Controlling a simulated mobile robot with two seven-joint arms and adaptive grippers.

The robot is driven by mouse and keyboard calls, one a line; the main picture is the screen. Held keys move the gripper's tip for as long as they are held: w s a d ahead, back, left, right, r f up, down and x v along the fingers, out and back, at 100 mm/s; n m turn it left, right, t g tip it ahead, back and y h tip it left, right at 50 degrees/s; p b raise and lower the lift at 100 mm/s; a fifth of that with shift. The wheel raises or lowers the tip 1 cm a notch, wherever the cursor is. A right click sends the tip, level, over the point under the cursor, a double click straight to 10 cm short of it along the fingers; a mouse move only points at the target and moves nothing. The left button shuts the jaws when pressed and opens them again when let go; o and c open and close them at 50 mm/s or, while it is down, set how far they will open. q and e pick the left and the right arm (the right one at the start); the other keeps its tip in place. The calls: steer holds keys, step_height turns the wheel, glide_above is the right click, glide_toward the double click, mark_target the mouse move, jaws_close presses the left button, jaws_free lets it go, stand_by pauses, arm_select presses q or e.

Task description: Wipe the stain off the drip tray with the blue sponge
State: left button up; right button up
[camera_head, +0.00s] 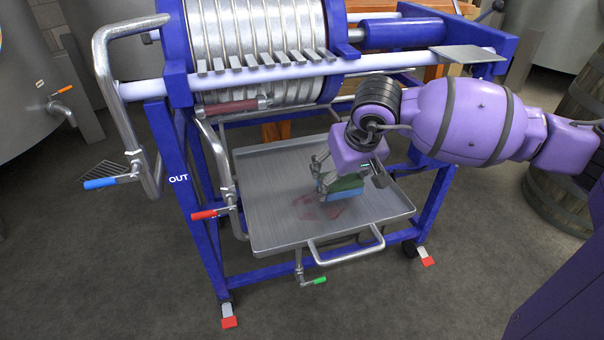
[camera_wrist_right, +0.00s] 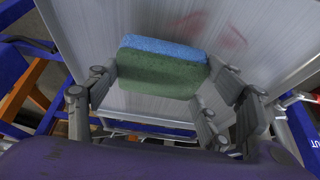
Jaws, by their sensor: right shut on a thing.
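The drip tray (camera_head: 275,238) is a flat grey metal tray at the lower part of the blue press frame. A faint reddish stain (camera_head: 312,208) lies on its middle; it also shows as pink marks at the top of the right wrist view (camera_wrist_right: 225,33). My right gripper (camera_head: 338,184) is shut on the sponge (camera_head: 347,193), which has a blue lower face and a green upper part. The sponge (camera_wrist_right: 160,70) is held between both fingers in the wrist view. It is over the tray, just right of the stain; I cannot tell whether it touches. My left gripper is not in view.
The ribbed press drum (camera_head: 250,45) and a pale crossbar (camera_head: 250,78) stand above and behind the tray. A red-handled valve (camera_head: 205,214) is at its left, a green-handled one (camera_head: 318,281) below the front. A wooden barrel (camera_head: 565,205) stands at the right.

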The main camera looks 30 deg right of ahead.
steer(key=shift+r+p, duration=1.3)
steer(key=shift+r, duration=1.2)
